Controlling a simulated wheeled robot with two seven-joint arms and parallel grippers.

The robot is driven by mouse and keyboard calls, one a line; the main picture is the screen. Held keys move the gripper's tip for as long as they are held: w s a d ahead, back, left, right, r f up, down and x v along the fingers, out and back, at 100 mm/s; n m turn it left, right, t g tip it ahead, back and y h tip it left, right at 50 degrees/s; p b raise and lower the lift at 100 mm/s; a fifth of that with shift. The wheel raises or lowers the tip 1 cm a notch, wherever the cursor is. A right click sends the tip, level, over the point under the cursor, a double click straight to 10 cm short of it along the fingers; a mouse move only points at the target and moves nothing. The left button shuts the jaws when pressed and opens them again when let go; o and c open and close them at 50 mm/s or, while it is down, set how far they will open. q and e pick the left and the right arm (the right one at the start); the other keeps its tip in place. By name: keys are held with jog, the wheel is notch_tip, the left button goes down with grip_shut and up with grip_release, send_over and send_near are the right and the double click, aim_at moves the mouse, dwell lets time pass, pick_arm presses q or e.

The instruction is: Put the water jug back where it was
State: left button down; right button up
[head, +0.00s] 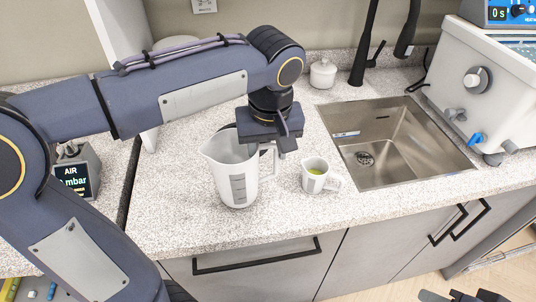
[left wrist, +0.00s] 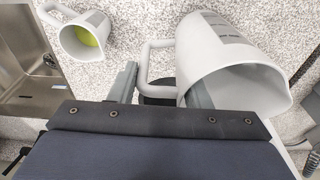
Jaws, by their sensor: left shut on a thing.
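The water jug (head: 235,182) is a large white jug with a grey scale strip, upright at the middle of the speckled counter, its base at or just above the surface. My left gripper (head: 277,146) reaches down over its right side and is shut on it at the handle. In the left wrist view the jug (left wrist: 225,55) shows its open mouth, and its handle (left wrist: 147,62) lies between my fingers. The exact contact is partly hidden. My right gripper (head: 470,292) shows only in part at the bottom right edge, away from the jug.
A small white jug (head: 315,177) with yellow-green liquid stands close right of the water jug. The steel sink (head: 390,140) lies farther right, beside a white machine (head: 480,90). A lidded white pot (head: 323,74) stands behind. The front counter (head: 180,215) is clear.

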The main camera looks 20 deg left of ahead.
pick_arm(q)
jog(key=shift+f, duration=0.65)
jog(key=shift+f, duration=0.25)
jog(key=c, duration=0.8)
grip_release()
jog(key=shift+r, duration=0.1)
jog(key=shift+o, duration=0.2)
jog(key=shift+r, duration=0.2)
notch_tip(320, 180, up, 12)
jog(key=s+d+p, duration=0.1)
jog(key=shift+s+p, duration=0.2)
jog(key=shift+p, duration=0.2)
